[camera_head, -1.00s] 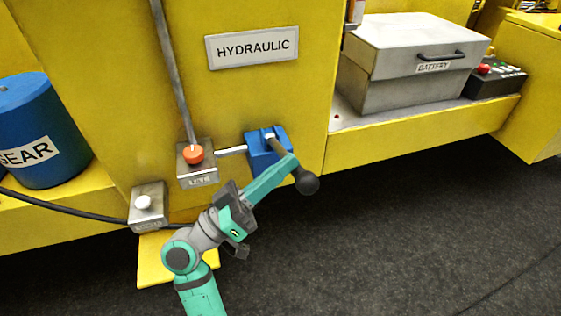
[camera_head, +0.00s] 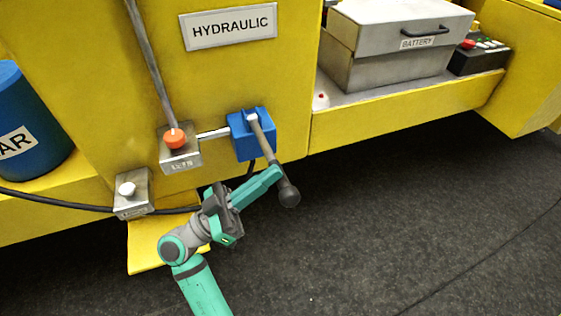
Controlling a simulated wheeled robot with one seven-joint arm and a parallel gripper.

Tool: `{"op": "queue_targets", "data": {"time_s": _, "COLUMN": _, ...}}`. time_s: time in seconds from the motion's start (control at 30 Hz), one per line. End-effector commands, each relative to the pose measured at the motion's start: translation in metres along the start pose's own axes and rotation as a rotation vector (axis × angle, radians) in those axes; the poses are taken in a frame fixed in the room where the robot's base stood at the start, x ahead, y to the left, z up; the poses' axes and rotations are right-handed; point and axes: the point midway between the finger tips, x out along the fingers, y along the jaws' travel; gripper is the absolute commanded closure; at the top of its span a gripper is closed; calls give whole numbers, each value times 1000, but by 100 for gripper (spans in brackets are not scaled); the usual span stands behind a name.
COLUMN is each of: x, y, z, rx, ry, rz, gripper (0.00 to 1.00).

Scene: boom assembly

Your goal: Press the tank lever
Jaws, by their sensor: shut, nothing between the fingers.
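The tank lever (camera_head: 266,145) is a grey bar with a dark round knob (camera_head: 289,195) at its lower end. It comes out of a blue block (camera_head: 240,137) on the yellow panel and slopes down to the right. My gripper (camera_head: 277,172) has teal fingers, shut with nothing between them. The fingertips lie at the lower part of the bar, just above the knob. They look in contact with the bar, but I cannot tell for certain from this angle.
An orange button (camera_head: 174,138) and a white button (camera_head: 127,189) sit on metal boxes to the left. A HYDRAULIC label (camera_head: 231,26) is above. A grey battery box (camera_head: 385,60) and a black control box (camera_head: 480,57) stand on the yellow ledge. The dark floor (camera_head: 420,220) at right is clear.

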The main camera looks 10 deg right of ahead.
Motion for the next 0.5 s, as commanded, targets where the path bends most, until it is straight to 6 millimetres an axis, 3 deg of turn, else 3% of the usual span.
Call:
{"op": "queue_targets", "data": {"time_s": 0.2, "x": -15, "y": -3, "z": 28, "rx": -5, "ry": -2, "rz": -1, "gripper": 100}}
{"op": "queue_targets", "data": {"time_s": 0.5, "x": -19, "y": -4, "z": 35, "rx": -11, "ry": -6, "rz": -6, "gripper": 100}}
